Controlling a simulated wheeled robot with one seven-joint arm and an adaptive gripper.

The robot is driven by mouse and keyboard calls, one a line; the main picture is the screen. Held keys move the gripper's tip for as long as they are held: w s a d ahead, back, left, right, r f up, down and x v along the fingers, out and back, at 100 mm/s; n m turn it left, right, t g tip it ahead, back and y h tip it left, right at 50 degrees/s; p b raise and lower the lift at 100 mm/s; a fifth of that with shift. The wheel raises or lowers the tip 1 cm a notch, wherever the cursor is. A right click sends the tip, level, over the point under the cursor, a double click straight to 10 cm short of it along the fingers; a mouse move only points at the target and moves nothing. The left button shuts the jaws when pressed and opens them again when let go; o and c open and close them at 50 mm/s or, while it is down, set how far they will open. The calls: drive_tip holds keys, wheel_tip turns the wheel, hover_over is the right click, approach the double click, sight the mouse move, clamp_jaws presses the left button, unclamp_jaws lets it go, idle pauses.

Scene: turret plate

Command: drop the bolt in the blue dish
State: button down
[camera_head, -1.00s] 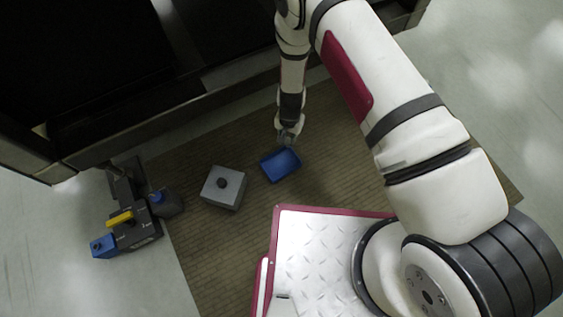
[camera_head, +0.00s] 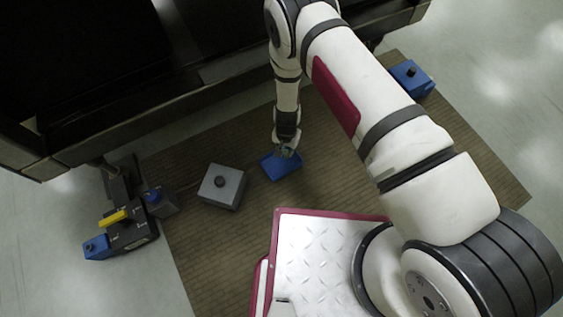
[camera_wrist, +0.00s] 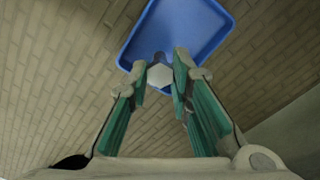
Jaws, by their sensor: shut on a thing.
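The blue dish (camera_head: 283,170) lies on the brown mat, and its upper part is covered by my gripper in the head view. It also shows in the wrist view (camera_wrist: 190,25), with bare blue floor visible beyond my fingertips. My gripper (camera_head: 286,150) is over the far edge of the dish. In the wrist view my gripper (camera_wrist: 160,72) is shut on the bolt (camera_wrist: 159,76), whose pale hexagonal head sits between the fingertips. The bolt appears in front of the dish's near rim. How high it is above the dish I cannot tell.
Further left is a dark fixture (camera_head: 130,232) with a yellow bar. A blue box (camera_head: 411,78) sits at the upper right. A dark machine edge (camera_head: 150,117) runs behind.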

drive_tip(key=c, duration=1.4)
unclamp_jaws()
drive_tip(key=shift+o, duration=0.2)
drive_tip(key=shift+r, duration=0.1)
wheel_tip(320, 180, up, 12)
